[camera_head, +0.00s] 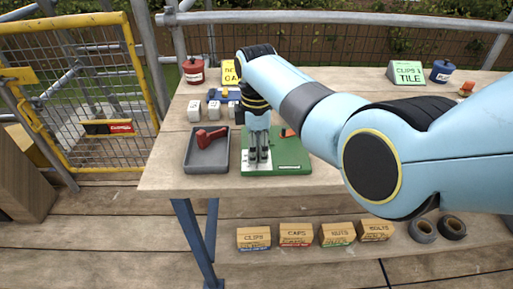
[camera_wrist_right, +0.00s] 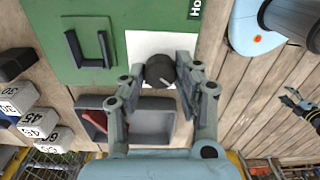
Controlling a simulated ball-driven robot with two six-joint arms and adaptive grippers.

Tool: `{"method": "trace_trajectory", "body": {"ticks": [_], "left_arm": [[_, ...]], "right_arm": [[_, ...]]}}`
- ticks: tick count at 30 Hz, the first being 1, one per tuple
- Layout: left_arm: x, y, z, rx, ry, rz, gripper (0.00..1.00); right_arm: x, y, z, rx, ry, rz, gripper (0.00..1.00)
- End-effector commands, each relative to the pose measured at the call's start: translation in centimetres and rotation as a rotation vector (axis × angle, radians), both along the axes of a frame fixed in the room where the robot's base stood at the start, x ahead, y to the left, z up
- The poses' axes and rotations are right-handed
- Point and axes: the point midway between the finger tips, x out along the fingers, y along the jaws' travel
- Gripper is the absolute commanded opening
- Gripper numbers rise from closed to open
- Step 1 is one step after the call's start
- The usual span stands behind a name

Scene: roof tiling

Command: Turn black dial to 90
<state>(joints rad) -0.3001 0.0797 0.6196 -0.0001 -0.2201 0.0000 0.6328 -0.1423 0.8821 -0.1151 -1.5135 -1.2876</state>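The black dial (camera_wrist_right: 160,71) sits on a white panel (camera_wrist_right: 149,43) of the green board (camera_head: 289,156). A pale pointer line shows on its face, toward the lower right in the wrist view. My right gripper (camera_head: 259,156) points down over the board's left part. In the wrist view its fingertips (camera_wrist_right: 161,70) are on either side of the dial and appear to touch it. The fingers hide the dial in the head view. No scale marks can be read around it.
A grey tray (camera_head: 191,159) with a red tool (camera_head: 210,137) lies just left of the board. Number blocks (camera_head: 214,109) stand behind it. Red (camera_head: 194,72) and blue (camera_head: 442,71) containers stand farther back.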

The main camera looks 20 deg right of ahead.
Motion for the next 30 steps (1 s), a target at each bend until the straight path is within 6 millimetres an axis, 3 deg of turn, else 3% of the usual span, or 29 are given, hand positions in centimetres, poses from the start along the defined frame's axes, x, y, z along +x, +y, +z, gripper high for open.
{"method": "trace_trajectory", "body": {"ticks": [1,6,17,30], "left_arm": [[0.0,0.0,0.0,0.0,0.0,0.0,0.47],[0.0,0.0,0.0,0.0,0.0,0.0,0.47],[0.0,0.0,0.6,0.0,-0.001,0.0,0.47],[0.2,0.0,2.8,0.0,-0.003,0.0,0.47]], "right_arm": [[0.0,0.0,0.0,0.0,0.001,0.0,0.2],[0.0,0.0,0.0,0.0,0.001,0.0,0.0],[0.0,0.0,0.1,0.0,0.001,-0.067,0.0],[-0.1,0.0,0.2,-0.001,0.003,-0.421,0.0]]}}
